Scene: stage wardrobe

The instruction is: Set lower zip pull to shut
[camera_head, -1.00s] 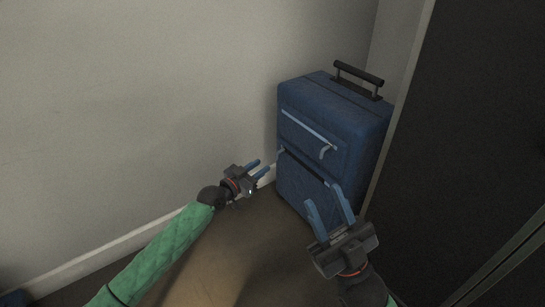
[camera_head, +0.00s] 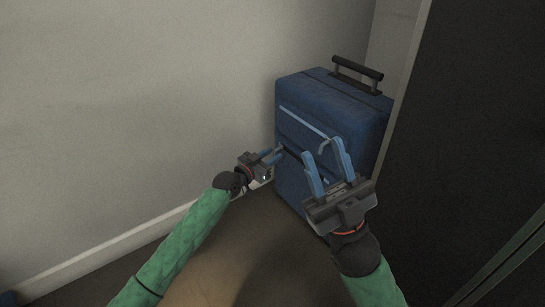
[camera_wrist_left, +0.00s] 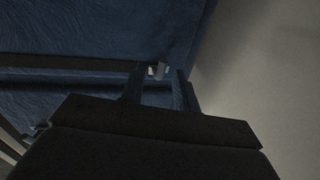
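The blue suitcase (camera_head: 298,92) stands upright by the wall. Its lower zip (camera_head: 292,155) shows as a dark slanting line across the front, partly hidden by my right gripper. A small pale piece (camera_wrist_left: 157,70), which looks like the lower zip pull, sits between my left gripper's fingers in the left wrist view; contact is unclear. My left gripper (camera_head: 274,153) is open at the left end of the lower zip. My right gripper (camera_head: 322,153) is open and empty in front of the suitcase's right part.
The upper zip (camera_head: 300,119) is a light blue strip, its hooked pull (camera_head: 323,147) at the right end, close behind my right gripper's fingers. A dark panel (camera_head: 470,130) stands close on the right.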

